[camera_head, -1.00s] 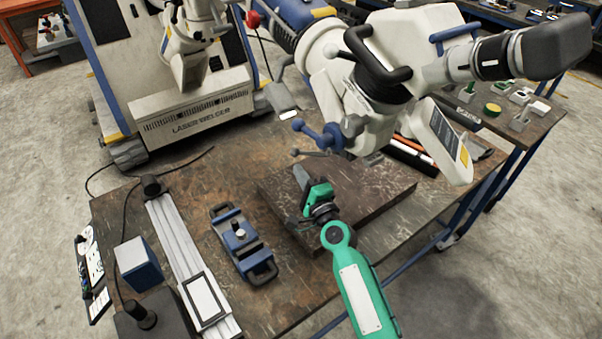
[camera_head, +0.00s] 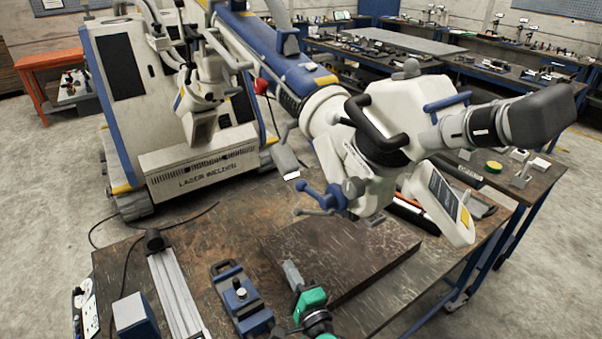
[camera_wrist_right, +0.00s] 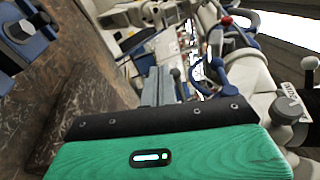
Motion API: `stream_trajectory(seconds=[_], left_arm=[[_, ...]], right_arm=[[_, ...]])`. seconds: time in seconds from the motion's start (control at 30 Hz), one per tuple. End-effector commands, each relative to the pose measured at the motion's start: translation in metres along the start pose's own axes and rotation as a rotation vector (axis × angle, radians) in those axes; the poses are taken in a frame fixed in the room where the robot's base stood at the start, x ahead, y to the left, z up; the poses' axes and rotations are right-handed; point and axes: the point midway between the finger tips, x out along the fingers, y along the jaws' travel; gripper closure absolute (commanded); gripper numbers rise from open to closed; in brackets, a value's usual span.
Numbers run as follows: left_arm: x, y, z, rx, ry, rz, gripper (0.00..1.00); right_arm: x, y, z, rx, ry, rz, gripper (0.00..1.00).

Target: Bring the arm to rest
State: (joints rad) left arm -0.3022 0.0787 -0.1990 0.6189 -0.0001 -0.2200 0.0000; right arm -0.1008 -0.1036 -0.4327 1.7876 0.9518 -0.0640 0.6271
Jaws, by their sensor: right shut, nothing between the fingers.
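The microscope arm reaches in from the back as a thick white and blue boom (camera_head: 275,60). It ends in a white microscope head (camera_head: 392,120) with a black loop handle (camera_head: 375,118) and a dark eyepiece (camera_head: 540,110) pointing right. A blue knobbed handle (camera_head: 325,197) hangs at the head's lower left, above the bench. My right gripper (camera_head: 291,270), green with grey fingers, is shut and empty near the brown block's front left edge, apart from the head. In the right wrist view its fingers (camera_wrist_right: 158,86) point toward the blue handle (camera_wrist_right: 212,75). My left gripper is not in view.
The brown block (camera_head: 350,255) lies on the workbench (camera_head: 190,245) below the head. A blue clamp fixture (camera_head: 240,298) and a metal rail (camera_head: 176,295) lie left of my gripper. The laser welder (camera_head: 200,165) stands behind. A side table with small parts is at right.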

Motion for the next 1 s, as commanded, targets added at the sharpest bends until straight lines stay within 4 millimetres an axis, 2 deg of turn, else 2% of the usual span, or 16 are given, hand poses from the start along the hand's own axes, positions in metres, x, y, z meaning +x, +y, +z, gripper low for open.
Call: stream_trajectory(seconds=[0.17,0.27,0.47,0.63,0.8,1.0], left_arm=[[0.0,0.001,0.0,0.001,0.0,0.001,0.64],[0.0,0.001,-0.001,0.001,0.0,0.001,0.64],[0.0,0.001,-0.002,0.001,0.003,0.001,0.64],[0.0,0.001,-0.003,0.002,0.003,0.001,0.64],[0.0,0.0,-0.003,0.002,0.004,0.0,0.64],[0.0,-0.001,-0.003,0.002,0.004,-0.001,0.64]], right_arm=[[-0.011,0.003,0.0,-0.076,-0.036,0.037,1.0],[-0.032,0.01,0.0,-0.214,-0.103,0.111,1.0],[-0.102,0.036,-0.011,-0.59,-0.282,0.36,1.0],[-0.176,0.055,-0.037,-0.877,-0.434,0.628,1.0],[-0.247,0.059,-0.067,-1.072,-0.562,0.885,1.0],[-0.308,0.052,-0.092,-1.183,-0.66,1.107,1.0]])
